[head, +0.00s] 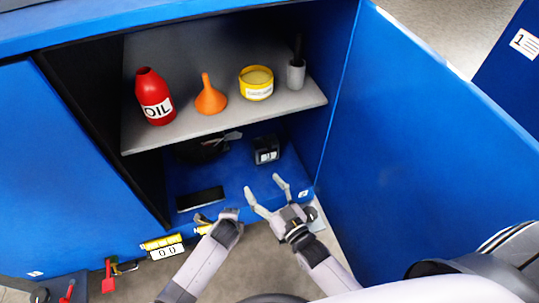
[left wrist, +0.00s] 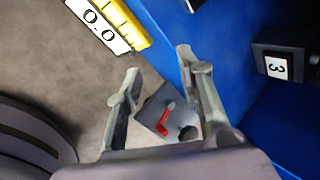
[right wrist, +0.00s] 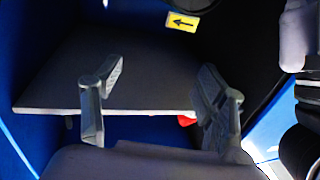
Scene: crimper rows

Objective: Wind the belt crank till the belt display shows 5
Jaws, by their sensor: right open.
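In the left wrist view, a red crank (left wrist: 166,119) with a dark knob sits on a grey plate between the fingers of my left gripper (left wrist: 158,65). The fingers stand apart, clear of the crank as far as I can tell. A display reading 0.0 (left wrist: 105,22) with a yellow strip is at the upper left; whether it is the belt's is not legible. In the head view a display reading 0 0 (head: 164,252) hangs on the cabinet's front edge. My left gripper (head: 205,220) is partly hidden there. My right gripper (head: 267,192) is open and empty before the cabinet.
The shelf (head: 190,133) holds a red oil bottle (head: 154,97), an orange funnel (head: 210,95), a yellow tin (head: 256,83) and a grey cup (head: 296,73). A black block (head: 265,150) is below. The open blue door (head: 420,120) bounds the right. Another red crank (head: 108,274) is lower left.

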